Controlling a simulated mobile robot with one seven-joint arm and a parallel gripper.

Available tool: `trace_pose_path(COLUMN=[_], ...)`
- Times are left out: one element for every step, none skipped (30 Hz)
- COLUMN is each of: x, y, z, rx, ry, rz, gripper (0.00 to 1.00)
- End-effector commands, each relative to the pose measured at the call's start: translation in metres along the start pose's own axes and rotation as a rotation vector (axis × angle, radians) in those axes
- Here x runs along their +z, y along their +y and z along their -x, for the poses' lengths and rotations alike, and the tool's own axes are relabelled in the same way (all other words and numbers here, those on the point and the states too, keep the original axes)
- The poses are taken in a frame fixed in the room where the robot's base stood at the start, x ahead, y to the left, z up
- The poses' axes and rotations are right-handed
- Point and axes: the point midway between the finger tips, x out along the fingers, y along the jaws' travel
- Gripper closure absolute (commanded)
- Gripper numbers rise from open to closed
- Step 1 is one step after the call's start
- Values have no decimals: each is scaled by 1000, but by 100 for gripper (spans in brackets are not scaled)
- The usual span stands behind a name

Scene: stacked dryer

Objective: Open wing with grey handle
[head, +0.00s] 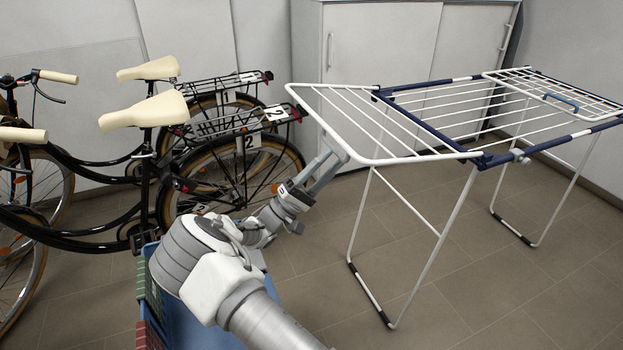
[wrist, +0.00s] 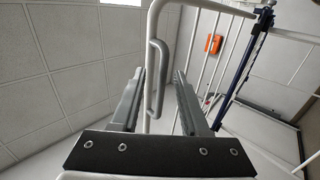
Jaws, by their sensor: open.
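A drying rack with a dark blue frame (head: 430,84) stands on thin white legs. Its white left wing (head: 400,152) reaches out to the left and looks about level with the rack top. The grey handle (head: 333,146) sits on this wing's outer left bar. My gripper (head: 322,166) is at that edge, reaching up from below left. In the wrist view, the grey handle (wrist: 155,80) shows upright between my two open fingers (wrist: 161,82). I cannot tell whether a finger touches it. The other wing (head: 550,85), with a blue handle (head: 560,101), lies over the right part of the rack.
Two bicycles with cream saddles (head: 146,110) stand at the left. A blue crate (head: 190,318) is below my arm. A white sliding-door cabinet (head: 380,45) stands behind the rack. Tiled floor (head: 480,280) is clear at the front right.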

Motion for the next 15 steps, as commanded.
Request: trace_pose_path(x=[-1,-1,-1,-1,0,-1,-1,-1,-1,-1,-1,0,-1,0,0], y=[0,0,0,1,0,0,0,0,0,0,0,0,0,0,-1], z=[6,10,17,22,28,38,45,53,63,70,78,88,96,103,113], rx=[0,1,1,1,1,1,1,1,1,1,1,1,1,1,0], ry=[4,5,5,4,4,6,5,5,6,5,4,5,5,4,5], rz=[0,0,-1,-1,0,-1,-2,-2,-2,-1,-1,-1,-2,-2,-1], gripper=[55,55,55,55,55,55,55,55,55,55,55,55,55,55,55])
